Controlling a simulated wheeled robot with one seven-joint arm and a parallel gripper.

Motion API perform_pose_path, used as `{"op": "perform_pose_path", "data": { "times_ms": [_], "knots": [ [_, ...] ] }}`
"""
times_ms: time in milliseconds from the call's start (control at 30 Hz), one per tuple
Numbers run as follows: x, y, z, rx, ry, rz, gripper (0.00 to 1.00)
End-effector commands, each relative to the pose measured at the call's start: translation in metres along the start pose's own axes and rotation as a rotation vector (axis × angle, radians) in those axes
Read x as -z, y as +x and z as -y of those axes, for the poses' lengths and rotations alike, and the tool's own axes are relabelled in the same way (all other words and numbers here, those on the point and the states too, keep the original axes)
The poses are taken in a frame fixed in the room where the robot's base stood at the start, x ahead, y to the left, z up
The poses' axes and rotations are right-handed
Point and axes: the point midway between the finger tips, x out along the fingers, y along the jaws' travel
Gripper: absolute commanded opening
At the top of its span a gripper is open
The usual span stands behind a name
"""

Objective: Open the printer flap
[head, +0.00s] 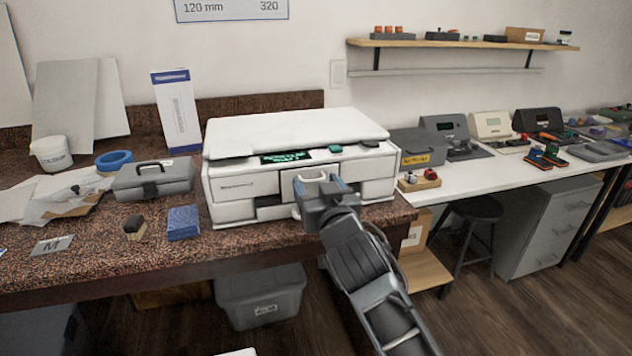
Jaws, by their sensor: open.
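The white printer (235,190) stands on the brown speckled counter. Its top lid lies shut, and a small green display shows at its front edge. My gripper (310,184) is at the middle of the printer's front face, its fingers apart around or just in front of a white handle-like part there. I cannot tell whether the fingers touch it. My arm comes in from the lower right and hides part of the lower front. A dark gap shows low on the front, left of my gripper; the flap's exact edges are hard to make out.
A grey toolbox (152,183) and a blue block (183,222) sit left of the printer. A grey box (418,150) stands close to its right. The counter (240,243) has a narrow clear strip in front of the printer. A black stool (477,209) is under the white bench.

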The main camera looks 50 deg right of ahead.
Motion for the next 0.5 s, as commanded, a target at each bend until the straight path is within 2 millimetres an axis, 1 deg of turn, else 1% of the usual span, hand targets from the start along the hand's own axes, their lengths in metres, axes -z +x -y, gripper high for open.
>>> {"op": "perform_pose_path", "data": {
  "times_ms": [33,133,367,500],
  "knots": [
    [0.0012,0.004,-0.0002,0.0,0.001,-0.001,0.7],
    [0.0005,0.0077,-0.0003,0.0,0.001,-0.001,0.7],
    [-0.0001,0.0083,-0.0002,0.0,0.0,0.0,0.7],
    [0.0,0.0081,-0.0001,0.0,0.0,-0.001,0.58]
  ]
}}
